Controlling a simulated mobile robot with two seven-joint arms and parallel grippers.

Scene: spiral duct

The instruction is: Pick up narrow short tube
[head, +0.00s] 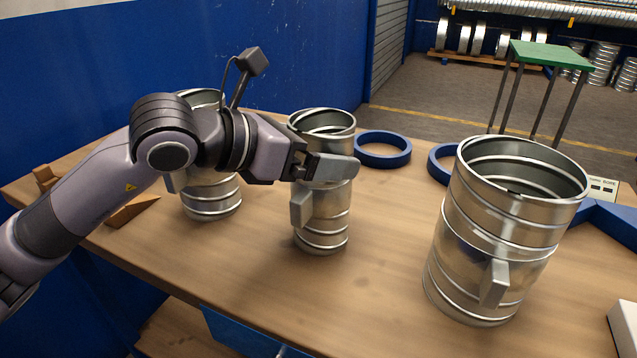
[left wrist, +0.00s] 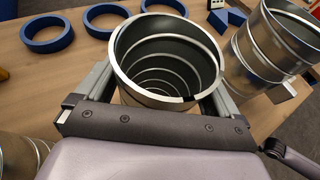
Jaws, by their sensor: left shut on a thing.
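The narrow short tube (head: 323,220) is a shiny ribbed metal cylinder with a small grey tab, upright in the middle of the workbench. My left gripper (head: 328,167) is shut on it, around its upper part below the rim. In the left wrist view, the tube's open mouth (left wrist: 168,58) lies between the two fingers, its ribbed inside showing. The far finger is hidden behind the tube in the head view. I cannot tell whether the tube's base touches the bench. My right gripper is not in view.
A wider metal tube (head: 490,235) stands at the right of the wooden bench (head: 385,290). Another tube (head: 210,195) stands at left, partly behind my arm. Blue rings (head: 383,150) lie behind the held tube. A wooden wedge (head: 132,212) lies at far left.

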